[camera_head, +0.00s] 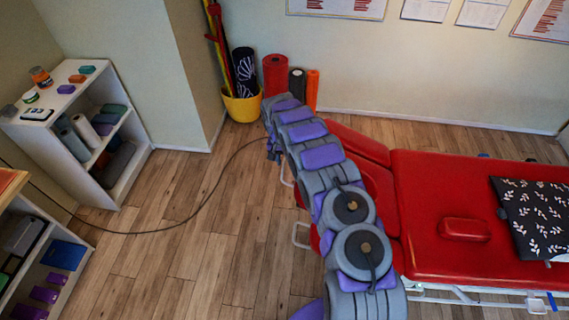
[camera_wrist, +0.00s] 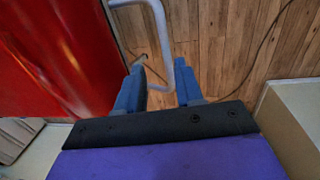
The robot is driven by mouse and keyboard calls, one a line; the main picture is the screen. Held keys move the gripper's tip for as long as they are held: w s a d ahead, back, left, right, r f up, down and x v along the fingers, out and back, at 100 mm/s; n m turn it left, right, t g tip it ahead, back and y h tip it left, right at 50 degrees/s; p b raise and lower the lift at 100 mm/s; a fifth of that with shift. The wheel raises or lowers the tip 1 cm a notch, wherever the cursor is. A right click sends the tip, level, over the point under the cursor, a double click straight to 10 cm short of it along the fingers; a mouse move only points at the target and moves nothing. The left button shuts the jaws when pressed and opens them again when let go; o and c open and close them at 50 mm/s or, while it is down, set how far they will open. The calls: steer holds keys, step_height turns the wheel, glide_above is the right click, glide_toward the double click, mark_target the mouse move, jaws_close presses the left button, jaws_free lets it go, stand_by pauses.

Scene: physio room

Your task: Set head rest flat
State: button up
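The red treatment table (camera_head: 420,232) stands at the right in the head view. Its head rest (camera_head: 376,186) is the red end section at the left, partly hidden behind my arm; its exact tilt is hard to tell. Pale metal loops (camera_head: 301,236) stick out at that end. My gripper (camera_head: 273,150) is beyond the left end of the table, small and partly hidden. In the wrist view my gripper (camera_wrist: 160,75) is open, with a bent grey bar (camera_wrist: 162,32) running between its two blue fingers. Contact with the bar is not clear. A red padded surface (camera_wrist: 50,50) lies to the left.
A white shelf (camera_head: 130,165) with small items stands at the left. A yellow bucket (camera_head: 242,106) and rolled mats (camera_head: 275,76) stand by the back wall. A patterned black cushion (camera_head: 535,215) and a red pad (camera_head: 465,229) lie on the table. A cable crosses the open wooden floor (camera_head: 180,250).

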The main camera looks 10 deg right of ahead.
steer(key=shift+f, duration=0.55)
steer(key=shift+a+f, duration=0.2)
steer(key=shift+a, duration=0.1)
steer(key=shift+a+f, duration=0.2)
steer(key=shift+a, duration=0.35)
steer(key=shift+d, duration=0.7)
steer(key=c, duration=0.4)
jaws_close()
steer(key=shift+a, duration=0.4)
steer(key=shift+d, duration=0.2)
steer(key=shift+s+a+f, duration=0.1)
